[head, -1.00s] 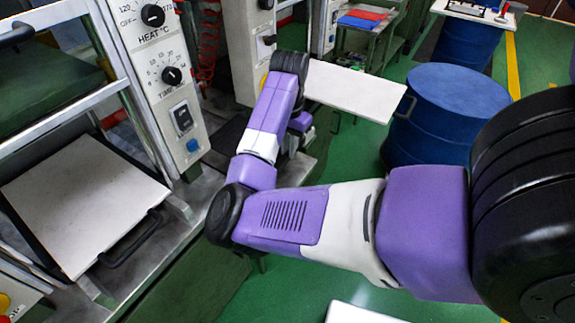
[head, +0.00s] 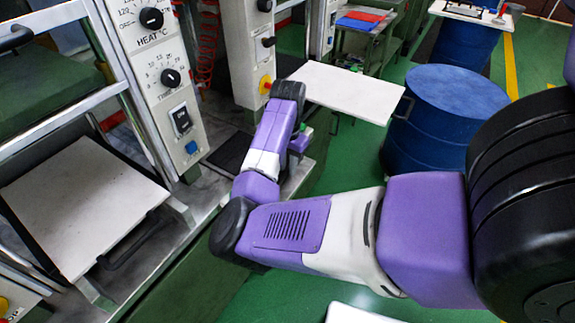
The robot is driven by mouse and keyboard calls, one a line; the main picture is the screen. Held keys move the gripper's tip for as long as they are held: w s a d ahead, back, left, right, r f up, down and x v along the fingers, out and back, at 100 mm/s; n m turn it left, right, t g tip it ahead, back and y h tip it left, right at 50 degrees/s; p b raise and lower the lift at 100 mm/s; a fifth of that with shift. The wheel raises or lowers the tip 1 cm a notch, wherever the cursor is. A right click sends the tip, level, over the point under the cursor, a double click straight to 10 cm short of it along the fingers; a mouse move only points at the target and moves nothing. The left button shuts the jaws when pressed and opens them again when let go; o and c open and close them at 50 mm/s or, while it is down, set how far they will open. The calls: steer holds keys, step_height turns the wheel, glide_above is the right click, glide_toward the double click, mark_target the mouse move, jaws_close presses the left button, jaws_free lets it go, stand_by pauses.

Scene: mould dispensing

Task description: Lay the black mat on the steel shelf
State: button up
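The black mat (head: 231,152) appears as a dark flat patch on the steel shelf (head: 217,173), at the foot of the grey control panel. Its right side is hidden behind my forearm, so I cannot tell whether it lies fully flat. My gripper (head: 300,143) is at the far end of my purple and white arm, just right of the visible part of the mat. Only a small part of it shows, with a bit of green beside it. Its fingertips are hidden, so neither its opening nor any hold on the mat can be seen.
A pale plate (head: 350,92) with a black handle sticks out beyond my wrist. A blue drum (head: 445,115) stands to the right. Another pale plate (head: 85,205) lies in the press at the left. The control panel (head: 160,85) rises beside the shelf. Green floor is open below.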

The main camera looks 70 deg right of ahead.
steer(key=shift+o, duration=0.9)
steer(key=shift+r, duration=0.15)
